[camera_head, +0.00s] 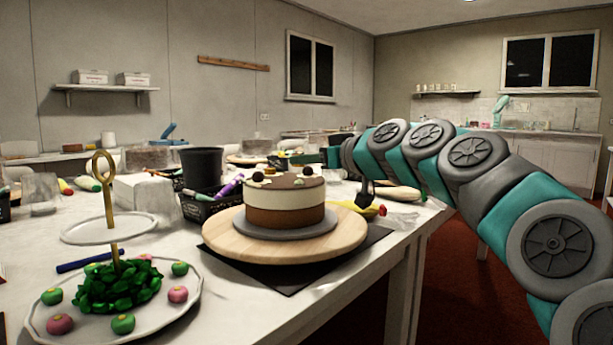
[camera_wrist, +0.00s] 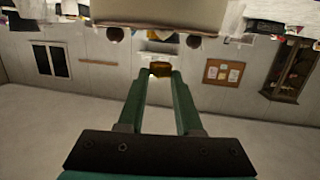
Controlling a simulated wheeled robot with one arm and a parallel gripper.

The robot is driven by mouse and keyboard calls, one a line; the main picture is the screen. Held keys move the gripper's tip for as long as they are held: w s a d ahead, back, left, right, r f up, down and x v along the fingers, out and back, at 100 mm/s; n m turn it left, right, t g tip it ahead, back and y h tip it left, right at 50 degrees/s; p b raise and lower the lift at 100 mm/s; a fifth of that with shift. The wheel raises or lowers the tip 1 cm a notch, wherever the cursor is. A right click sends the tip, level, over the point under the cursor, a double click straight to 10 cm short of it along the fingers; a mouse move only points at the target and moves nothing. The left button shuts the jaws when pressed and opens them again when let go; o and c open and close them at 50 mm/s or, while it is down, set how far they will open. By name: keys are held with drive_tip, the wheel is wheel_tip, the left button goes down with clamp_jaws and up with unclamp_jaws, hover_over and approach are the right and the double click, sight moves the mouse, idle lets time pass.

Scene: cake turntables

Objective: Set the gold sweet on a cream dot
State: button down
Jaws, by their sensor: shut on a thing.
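My gripper (camera_wrist: 160,74) is shut on the gold sweet (camera_wrist: 160,69), held between its fingertips in the wrist view, which looks upside down. The layered cake (camera_wrist: 155,12) is at the top of that view, apart from the sweet in the picture. Dark balls (camera_wrist: 193,41) sit on its top. In the head view the brown and cream cake (camera_head: 285,213) stands on a round wooden turntable (camera_head: 225,237). Dark balls and small pale dots, hard to make out, show on its top. The fingertips and sweet cannot be made out there; my arm reaches in from the right.
A tiered stand (camera_head: 192,300) with green leaves and pink and green sweets is at front left. A black pot (camera_head: 201,167) and a black basket (camera_head: 198,208) of coloured tubes stand behind the turntable. A yellow piping bag (camera_head: 362,209) lies right of the cake.

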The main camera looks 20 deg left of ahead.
sight(307, 186)
drive_tip(key=shift+w+a+f, duration=0.1)
drive_tip(key=shift+a, duration=0.1)
drive_tip(key=shift+f, duration=1.75)
drive_tip(key=shift+f+b, duration=0.15)
drive_tip(key=shift+b, duration=0.25)
drive_tip(key=c, duration=0.6)
unclamp_jaws()
